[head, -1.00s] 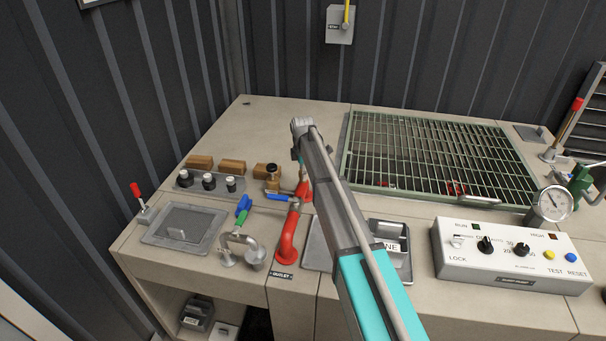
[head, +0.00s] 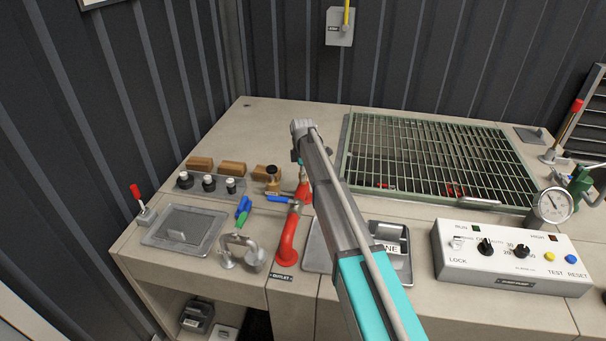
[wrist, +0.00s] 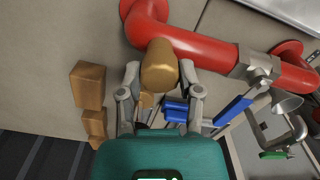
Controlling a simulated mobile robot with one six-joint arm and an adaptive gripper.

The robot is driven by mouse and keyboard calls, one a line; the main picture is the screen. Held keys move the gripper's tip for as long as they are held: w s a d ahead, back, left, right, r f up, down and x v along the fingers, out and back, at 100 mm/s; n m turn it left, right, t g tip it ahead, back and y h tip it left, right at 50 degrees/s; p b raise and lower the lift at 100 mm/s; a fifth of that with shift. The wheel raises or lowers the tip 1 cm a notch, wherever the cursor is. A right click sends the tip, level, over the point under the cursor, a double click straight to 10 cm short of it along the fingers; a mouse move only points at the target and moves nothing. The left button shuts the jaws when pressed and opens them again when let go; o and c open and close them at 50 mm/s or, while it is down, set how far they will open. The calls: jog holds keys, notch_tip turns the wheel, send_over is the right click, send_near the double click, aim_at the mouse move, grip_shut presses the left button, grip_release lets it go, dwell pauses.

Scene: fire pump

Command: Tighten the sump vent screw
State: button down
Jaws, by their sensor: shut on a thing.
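My forearm hides most of the gripper there. The screw's thread and seat are hidden, so I cannot tell how tight it is.
Wooden blocks (head: 200,162) and a row of black-and-white knobs (head: 209,183) stand to the left. A blue lever (head: 280,199) and red outlet pipe (head: 287,240) are close in front. A green grating (head: 440,150) and control box (head: 510,255) lie right.

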jog(key=m, duration=1.2)
jog(key=shift+m, duration=0.3)
jog(key=m, duration=0.6)
jog(key=shift+d, duration=0.1)
jog(key=m, duration=0.6)
jog(key=shift+m, duration=0.4)
jog(key=shift+c, duration=1.3)
grip_release()
